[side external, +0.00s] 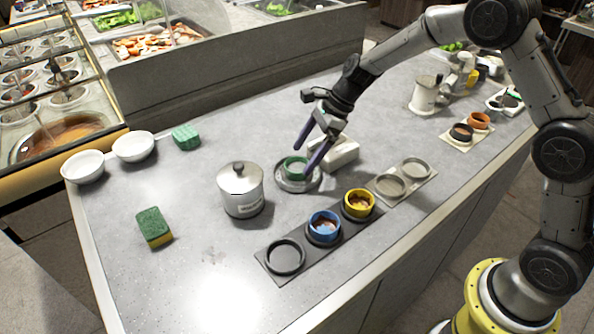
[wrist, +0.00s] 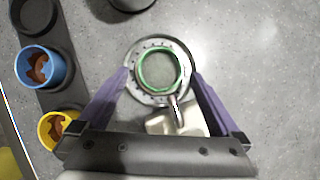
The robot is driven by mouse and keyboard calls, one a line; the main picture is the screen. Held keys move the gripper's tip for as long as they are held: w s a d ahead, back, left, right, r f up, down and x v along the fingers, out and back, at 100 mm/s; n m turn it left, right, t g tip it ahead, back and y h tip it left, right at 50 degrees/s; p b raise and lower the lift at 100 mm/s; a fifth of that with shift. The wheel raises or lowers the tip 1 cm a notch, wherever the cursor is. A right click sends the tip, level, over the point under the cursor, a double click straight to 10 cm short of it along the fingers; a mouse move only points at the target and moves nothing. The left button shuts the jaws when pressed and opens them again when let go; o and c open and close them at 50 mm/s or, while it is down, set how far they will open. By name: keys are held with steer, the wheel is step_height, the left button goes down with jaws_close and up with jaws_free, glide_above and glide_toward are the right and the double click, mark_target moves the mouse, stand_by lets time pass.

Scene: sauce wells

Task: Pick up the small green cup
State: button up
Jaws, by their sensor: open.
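The small green cup (side external: 296,167) stands on a round grey metal dish (side external: 283,186) near the middle of the counter. In the wrist view the green cup (wrist: 158,69) shows its green rim and a pale grey inside, on the round dish (wrist: 140,92). My gripper (side external: 305,157) is open, its purple fingers reaching down at the cup. In the wrist view my gripper (wrist: 160,75) has one finger on each side of the cup, with gaps visible between. I cannot tell exactly how high the fingertips are.
A white block-like object (side external: 340,153) sits right beside the dish. A lidded metal pot (side external: 240,190) stands to the left. A dark tray (side external: 270,268) in front holds a blue cup (side external: 324,226) and a yellow cup (side external: 358,203). A sponge (side external: 153,227) lies at left.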

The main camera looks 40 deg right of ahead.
steer(key=x, duration=0.3)
steer(key=shift+d+r, duration=0.1)
steer(key=c, duration=1.3)
step_height(320, 180, up, 10)
steer(key=shift+r, duration=0.1)
